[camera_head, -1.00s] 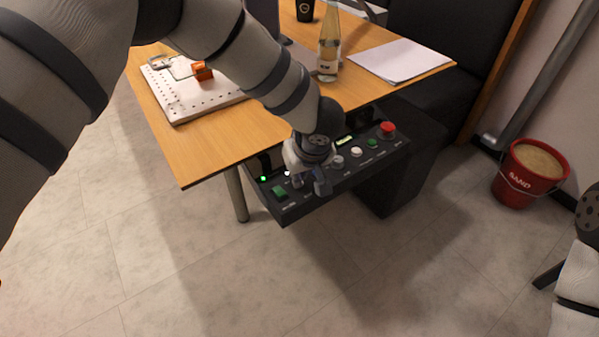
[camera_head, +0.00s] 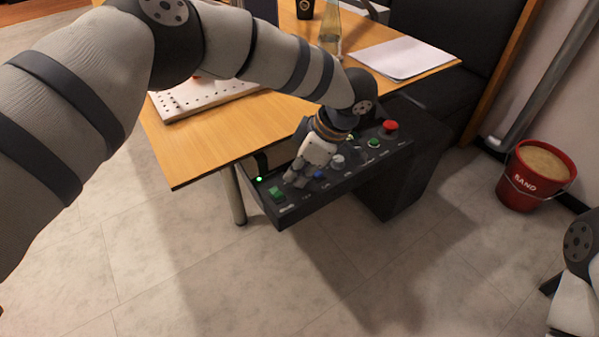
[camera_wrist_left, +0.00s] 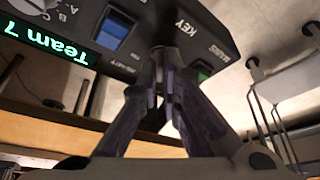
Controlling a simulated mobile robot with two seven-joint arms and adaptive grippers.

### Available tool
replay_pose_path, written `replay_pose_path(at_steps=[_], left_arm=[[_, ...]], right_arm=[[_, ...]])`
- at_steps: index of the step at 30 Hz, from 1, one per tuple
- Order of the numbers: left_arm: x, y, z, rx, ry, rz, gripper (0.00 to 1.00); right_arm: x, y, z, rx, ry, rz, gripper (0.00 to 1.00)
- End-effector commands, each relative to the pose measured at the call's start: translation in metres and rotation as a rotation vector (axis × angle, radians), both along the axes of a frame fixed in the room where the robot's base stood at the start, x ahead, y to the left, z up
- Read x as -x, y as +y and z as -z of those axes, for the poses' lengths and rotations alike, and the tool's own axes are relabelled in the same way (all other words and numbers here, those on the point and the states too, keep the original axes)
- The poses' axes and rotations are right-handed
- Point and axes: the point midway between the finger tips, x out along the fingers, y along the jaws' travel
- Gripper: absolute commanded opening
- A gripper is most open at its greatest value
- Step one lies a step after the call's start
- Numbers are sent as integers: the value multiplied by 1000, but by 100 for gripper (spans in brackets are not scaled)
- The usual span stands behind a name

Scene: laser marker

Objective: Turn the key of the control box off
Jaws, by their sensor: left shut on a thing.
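The dark control box (camera_head: 350,187) hangs at the front right edge of the desk. Its sloped panel carries a green-lit lamp (camera_head: 259,179), a green switch (camera_head: 276,193), a blue switch (camera_head: 319,174) and a red knob (camera_head: 390,126). My left gripper (camera_head: 291,177) is at the panel between the green and blue switches. In the left wrist view, my left gripper (camera_wrist_left: 166,62) is shut at the panel by the word KEY, with its fingers closed on the key. The fingers hide nearly all of the key, so its angle cannot be told. The blue switch (camera_wrist_left: 112,30) shows beside the fingers.
The wooden desk (camera_head: 205,150) holds a white perforated plate (camera_head: 205,98), a bottle (camera_head: 330,30), a paper stack (camera_head: 405,58) and a dark cup (camera_head: 305,8). A red sand bucket (camera_head: 535,177) stands on the floor at right. The floor before the box is clear.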

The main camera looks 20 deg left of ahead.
Motion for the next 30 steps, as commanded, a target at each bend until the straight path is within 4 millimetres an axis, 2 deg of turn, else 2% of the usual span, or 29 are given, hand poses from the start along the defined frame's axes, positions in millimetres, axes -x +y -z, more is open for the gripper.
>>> replay_pose_path(at_steps=[10,27,28,30], left_arm=[[0,0,2,0,3,-130,0],[0,0,1,2,2,-155,0],[0,0,1,1,2,-155,13],[0,0,1,1,2,-154,26]], right_arm=[[5,0,6,0,15,-1,51],[5,0,6,0,17,-1,51],[5,0,6,0,17,-1,51],[5,0,6,0,17,-1,51]])
